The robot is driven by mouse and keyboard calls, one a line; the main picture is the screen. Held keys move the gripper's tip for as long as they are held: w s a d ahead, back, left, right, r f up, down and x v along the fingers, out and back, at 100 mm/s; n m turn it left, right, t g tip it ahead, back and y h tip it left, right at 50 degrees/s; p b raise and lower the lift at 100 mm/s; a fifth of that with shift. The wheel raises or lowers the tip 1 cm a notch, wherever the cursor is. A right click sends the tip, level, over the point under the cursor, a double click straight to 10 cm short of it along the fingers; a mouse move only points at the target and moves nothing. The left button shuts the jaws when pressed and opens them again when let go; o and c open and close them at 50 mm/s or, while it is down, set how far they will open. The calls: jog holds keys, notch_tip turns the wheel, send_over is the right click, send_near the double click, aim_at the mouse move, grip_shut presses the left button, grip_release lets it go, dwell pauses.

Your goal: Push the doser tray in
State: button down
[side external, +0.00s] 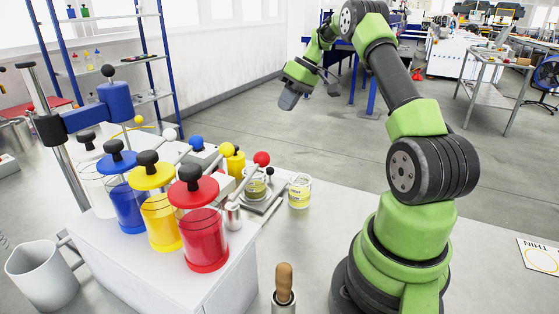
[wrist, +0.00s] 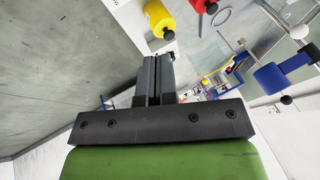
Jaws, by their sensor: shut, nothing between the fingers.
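The doser is a white cabinet (side external: 165,262) carrying clear cylinders of white, blue, yellow and red liquid, with ball-ended levers at its right side. A small grey plate (side external: 262,204) with a jar on it lies beside the levers. I cannot tell whether this plate is the doser tray, and the cabinet hides part of that area. My gripper (side external: 290,98) hangs in the air well behind and above the doser, apart from everything. In the wrist view, its fingers (wrist: 158,66) are together and empty, with yellow and red doser caps beyond.
A yellow-labelled can (side external: 299,191) stands right of the plate. A wooden-handled tool (side external: 284,285) stands in a holder at the front. A blue clamp on a post (side external: 93,113) rises at left, above a white mug (side external: 42,275). The bench between can and arm base is clear.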

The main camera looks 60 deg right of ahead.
aim_at(253, 203)
jog(key=s+d+f, duration=0.4)
jog(key=d+f, duration=0.2)
jog(key=f, duration=0.1)
jog(key=shift+t+y, duration=0.3)
jog(key=shift+y, duration=0.1)
jog(key=x, duration=1.1)
jog(key=shift+a+r, duration=0.2)
jog(key=shift+a, duration=0.2)
jog(key=shift+w+a+f, duration=0.15)
jog(key=shift+a, duration=0.6)
jog(key=shift+w+a+f, duration=0.15)
jog(key=shift+a, duration=0.55)
jog(key=shift+w+a, duration=0.1)
jog(key=shift+a, duration=0.3)
jog(key=a, duration=1.3)
jog(key=shift+a, duration=0.1)
